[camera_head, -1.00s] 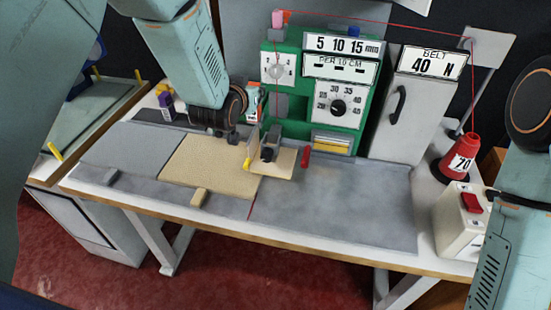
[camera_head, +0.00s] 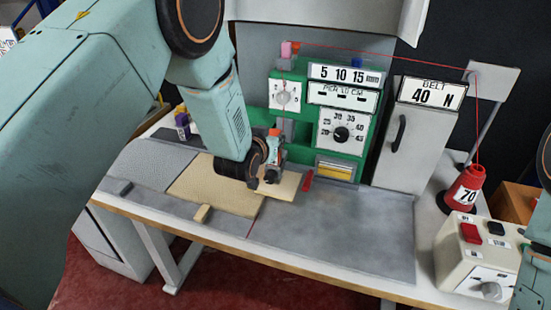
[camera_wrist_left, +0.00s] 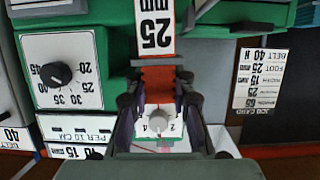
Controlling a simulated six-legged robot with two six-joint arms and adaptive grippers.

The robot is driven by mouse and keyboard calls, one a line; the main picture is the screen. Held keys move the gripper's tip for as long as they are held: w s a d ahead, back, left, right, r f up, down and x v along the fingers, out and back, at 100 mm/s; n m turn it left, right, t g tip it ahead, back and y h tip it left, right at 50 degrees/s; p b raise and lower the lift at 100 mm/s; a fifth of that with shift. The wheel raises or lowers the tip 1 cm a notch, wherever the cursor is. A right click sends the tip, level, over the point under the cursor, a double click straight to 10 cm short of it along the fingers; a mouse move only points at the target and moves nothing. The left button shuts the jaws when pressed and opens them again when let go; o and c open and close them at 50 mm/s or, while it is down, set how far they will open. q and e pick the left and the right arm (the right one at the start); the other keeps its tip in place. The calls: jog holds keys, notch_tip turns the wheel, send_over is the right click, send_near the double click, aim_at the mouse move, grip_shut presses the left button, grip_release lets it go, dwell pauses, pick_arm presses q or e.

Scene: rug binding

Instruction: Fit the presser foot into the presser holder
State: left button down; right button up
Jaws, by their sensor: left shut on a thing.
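My left gripper (camera_head: 271,172) is shut on the presser foot (camera_head: 273,148), a slim upright piece with an orange top and a white label. In the left wrist view the presser foot (camera_wrist_left: 155,30) shows its "25 mm" label and a red-orange band between the fingers (camera_wrist_left: 160,100). The foot is in front of the green machine, just left of a grey upright part (camera_head: 288,130) under the dial, which may be the presser holder. I cannot tell whether they touch. The foot's lower end is hidden by the gripper. My right gripper is out of view.
A beige rug piece (camera_head: 215,187) lies on the grey table top, partly under my gripper. A small red piece (camera_head: 308,180) stands close on the right. The green machine (camera_head: 378,108) and grey belt cabinet (camera_head: 402,140) stand behind. The table's right front (camera_head: 340,230) is clear.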

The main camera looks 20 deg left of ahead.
pick_arm(q)
jog(key=shift+w+a+f, duration=0.1)
jog(key=shift+a+f, duration=0.15)
jog(key=shift+f, duration=0.25)
jog(key=shift+a+f, duration=0.2)
jog(key=shift+f, duration=0.25)
jog(key=shift+d+f, duration=0.25)
jog(key=shift+s+d+f, duration=0.25)
jog(key=shift+d+f, duration=0.5)
jog(key=shift+d, duration=0.15)
jog(key=shift+a+f, duration=0.5)
jog(key=shift+f, duration=0.15)
jog(key=shift+w+a+f, duration=0.1)
jog(key=shift+a+f, duration=0.05)
jog(key=shift+a, duration=0.1)
jog(key=c, duration=1.6)
grip_release()
jog(key=shift+d, duration=0.15)
jog(key=o, duration=0.3)
jog(key=shift+d+r, duration=0.25)
jog(key=shift+d, duration=0.15)
jog(key=shift+o, duration=0.7)
jog(key=shift+r, duration=0.1)
jog(key=shift+a, duration=0.4)
jog(key=shift+d, duration=0.1)
jog(key=v, duration=1.2)
jog(key=shift+p, duration=0.35)
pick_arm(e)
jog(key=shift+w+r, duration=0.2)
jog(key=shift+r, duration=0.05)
